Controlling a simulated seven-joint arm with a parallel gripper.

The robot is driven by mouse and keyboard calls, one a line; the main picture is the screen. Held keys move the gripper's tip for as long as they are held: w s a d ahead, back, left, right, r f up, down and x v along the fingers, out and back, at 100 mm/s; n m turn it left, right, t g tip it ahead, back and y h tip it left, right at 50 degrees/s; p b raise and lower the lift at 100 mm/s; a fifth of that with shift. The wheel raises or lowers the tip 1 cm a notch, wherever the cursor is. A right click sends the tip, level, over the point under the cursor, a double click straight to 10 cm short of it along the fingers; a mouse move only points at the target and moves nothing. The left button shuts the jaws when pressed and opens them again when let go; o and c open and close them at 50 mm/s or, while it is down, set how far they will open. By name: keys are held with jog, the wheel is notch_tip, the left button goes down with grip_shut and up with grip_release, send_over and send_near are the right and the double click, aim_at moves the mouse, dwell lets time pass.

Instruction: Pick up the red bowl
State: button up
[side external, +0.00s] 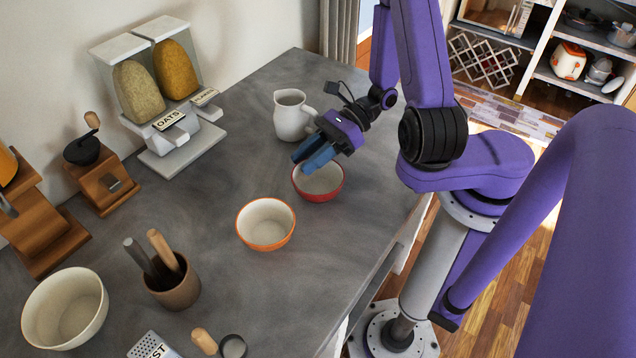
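The red bowl (323,196) stands upright on the grey counter, with a pale inside and a red outer wall. My gripper (307,160) reaches in from the upper right, with its blue fingers over the far left part of the bowl. The fingers hide some of the rim, and I cannot tell whether they touch it. A gap shows between the fingers, and nothing is seen held in it.
An orange bowl (265,226) stands close to the left of the red bowl. A white jug (292,117) stands behind my gripper. A utensil pot (177,284), a large cream bowl (64,311) and a cereal dispenser (176,135) are farther left. The counter's front edge lies to the right.

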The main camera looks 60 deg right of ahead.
grip_shut()
jog(key=shift+r, duration=0.15)
